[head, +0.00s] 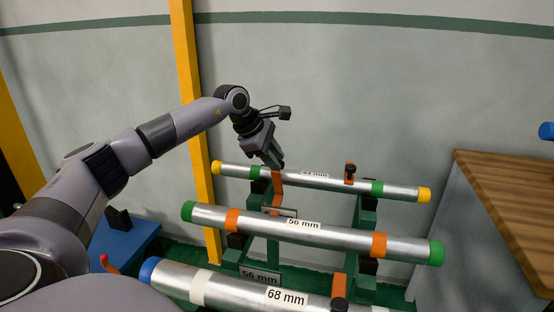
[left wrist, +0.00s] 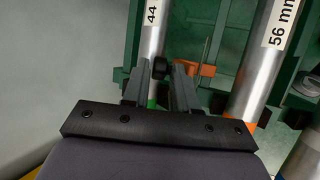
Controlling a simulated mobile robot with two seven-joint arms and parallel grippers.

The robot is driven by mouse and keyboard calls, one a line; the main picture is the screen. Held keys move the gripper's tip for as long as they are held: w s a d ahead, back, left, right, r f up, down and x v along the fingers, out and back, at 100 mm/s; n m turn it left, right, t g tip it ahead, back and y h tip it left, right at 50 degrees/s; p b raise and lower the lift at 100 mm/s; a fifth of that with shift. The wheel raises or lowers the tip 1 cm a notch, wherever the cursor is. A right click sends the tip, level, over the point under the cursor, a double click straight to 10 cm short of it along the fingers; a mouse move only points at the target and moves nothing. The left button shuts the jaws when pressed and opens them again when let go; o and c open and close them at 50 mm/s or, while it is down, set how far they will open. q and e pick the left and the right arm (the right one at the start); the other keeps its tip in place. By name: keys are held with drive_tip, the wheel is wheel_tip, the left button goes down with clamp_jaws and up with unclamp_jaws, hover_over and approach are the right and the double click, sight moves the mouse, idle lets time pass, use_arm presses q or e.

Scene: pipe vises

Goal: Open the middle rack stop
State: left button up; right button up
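An orange stop (head: 277,184) sits at the back 44 mm pipe in the head view, at the tip of my left gripper (head: 276,160). The left wrist view shows its orange part (left wrist: 207,70) between the 44 mm and 56 mm pipes. A black knob (left wrist: 159,69) lies over the 44 mm pipe. My left gripper (left wrist: 162,72) is open, its fingers on either side of the knob, with small gaps visible. Other orange stops with black knobs stand at the back pipe (head: 349,173) and near the front pipe (head: 339,287). My right gripper is out of view.
The 44 mm pipe (head: 322,181), 56 mm pipe (head: 335,235) and 68 mm pipe (head: 240,289) lie across the green rack (head: 366,215). A yellow post (head: 190,80) stands behind my left arm. A wooden-topped bench (head: 505,195) is at right.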

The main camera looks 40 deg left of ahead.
use_arm(q)
drive_tip(key=shift+w+f, duration=0.25)
drive_tip(key=shift+f, duration=0.2)
